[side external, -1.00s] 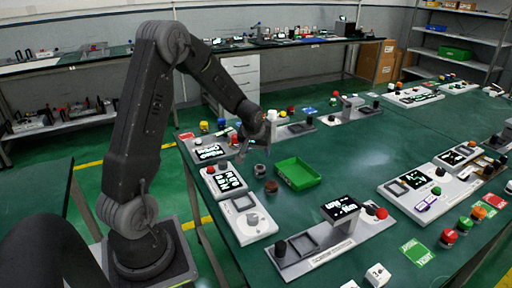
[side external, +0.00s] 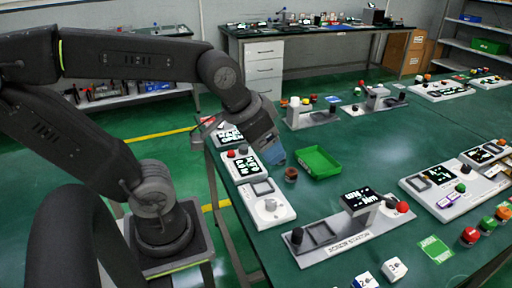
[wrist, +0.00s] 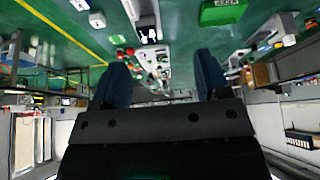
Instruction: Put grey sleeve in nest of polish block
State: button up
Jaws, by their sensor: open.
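My gripper (side external: 268,142) hangs above the left part of the green table in the side view, its blue fingers pointing down. In the wrist view my gripper (wrist: 162,78) has its two fingers wide apart, with nothing seen held between them. I cannot pick out the grey sleeve now; the fingers cover the spot beside the dark brown cylinder (side external: 291,174) where a grey cylinder stood earlier. A long grey block (side external: 345,238) at the front carries a square recess (side external: 319,233), a black knob, a screen and a red button. Its label is too small to read, so I cannot confirm it is the polish block.
A green tray (side external: 318,162) sits right of my gripper. A white panel with a grey knob (side external: 267,200) stands at the table's left edge, in front of a panel with a red button (side external: 244,166). White numbered cubes (side external: 394,268) lie at the front. The table's middle is fairly clear.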

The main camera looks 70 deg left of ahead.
jog(key=shift+o, duration=0.5)
jog(key=shift+s+d+m, duration=0.2)
jog(key=shift+s+d, duration=0.15)
jog(key=shift+s, duration=0.25)
jog(key=shift+s+d+m, duration=0.2)
jog(key=shift+s+d, duration=0.1)
jog(key=shift+s, duration=0.3)
